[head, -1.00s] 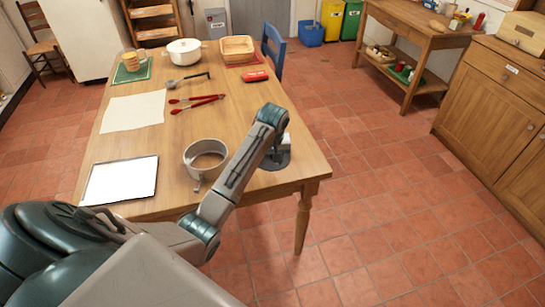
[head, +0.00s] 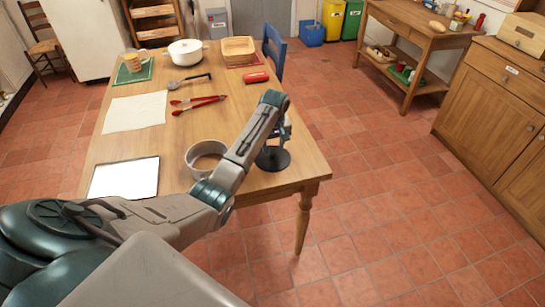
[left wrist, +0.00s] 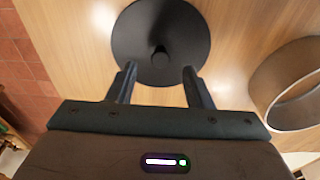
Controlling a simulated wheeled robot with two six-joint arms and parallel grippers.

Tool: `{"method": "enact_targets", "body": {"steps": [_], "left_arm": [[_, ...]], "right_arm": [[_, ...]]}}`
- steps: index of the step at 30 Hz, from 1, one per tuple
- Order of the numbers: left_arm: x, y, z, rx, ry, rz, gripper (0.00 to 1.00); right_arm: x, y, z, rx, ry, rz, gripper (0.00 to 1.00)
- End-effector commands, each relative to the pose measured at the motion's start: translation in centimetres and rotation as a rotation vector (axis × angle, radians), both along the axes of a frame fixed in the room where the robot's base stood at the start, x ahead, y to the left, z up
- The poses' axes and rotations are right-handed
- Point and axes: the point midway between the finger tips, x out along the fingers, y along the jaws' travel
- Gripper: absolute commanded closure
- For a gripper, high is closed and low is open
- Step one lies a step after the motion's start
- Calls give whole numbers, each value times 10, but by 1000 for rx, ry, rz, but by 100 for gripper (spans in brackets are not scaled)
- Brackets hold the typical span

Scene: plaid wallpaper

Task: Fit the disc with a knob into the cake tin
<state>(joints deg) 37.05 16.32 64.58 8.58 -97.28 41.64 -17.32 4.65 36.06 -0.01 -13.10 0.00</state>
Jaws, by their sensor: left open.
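The dark disc with a knob (head: 272,158) lies flat on the wooden table near its front right corner. In the left wrist view the disc (left wrist: 182,30) shows with its knob (left wrist: 160,56) standing up. The cake tin (head: 205,150) is a round grey ring on the table, left of the disc; it also shows at the right of the left wrist view (left wrist: 270,85). My left gripper (left wrist: 160,72) is open, its two fingers on either side of the knob's line, apart from it. In the head view my forearm hides part of the tin. My right gripper is not visible.
The table (head: 240,110) also holds a white-screened tablet (head: 125,178), a cloth (head: 134,111), red tongs (head: 198,104), a spatula (head: 190,82), a red case (head: 256,77) and a white pot (head: 186,52). The table's right edge is close to the disc.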

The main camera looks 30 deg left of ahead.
Motion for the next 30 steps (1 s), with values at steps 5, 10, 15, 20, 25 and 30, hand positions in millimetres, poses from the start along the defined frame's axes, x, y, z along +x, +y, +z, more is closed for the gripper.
{"method": "enact_targets", "body": {"steps": [5, 10, 15, 20, 25, 30], "left_arm": [[1, 2, -26, -1, 2, -1, 54], [2, 3, -36, 0, 0, -1, 54], [2, 3, -36, 0, 0, -1, 54], [2, 3, -36, 0, 0, -1, 85], [2, 3, -36, 0, 0, -1, 100], [2, 3, -35, 1, -1, -1, 100]], "right_arm": [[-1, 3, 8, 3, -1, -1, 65], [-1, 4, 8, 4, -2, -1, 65], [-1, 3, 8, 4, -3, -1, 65], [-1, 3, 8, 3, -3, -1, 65], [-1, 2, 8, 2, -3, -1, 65], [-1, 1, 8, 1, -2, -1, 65]]}}
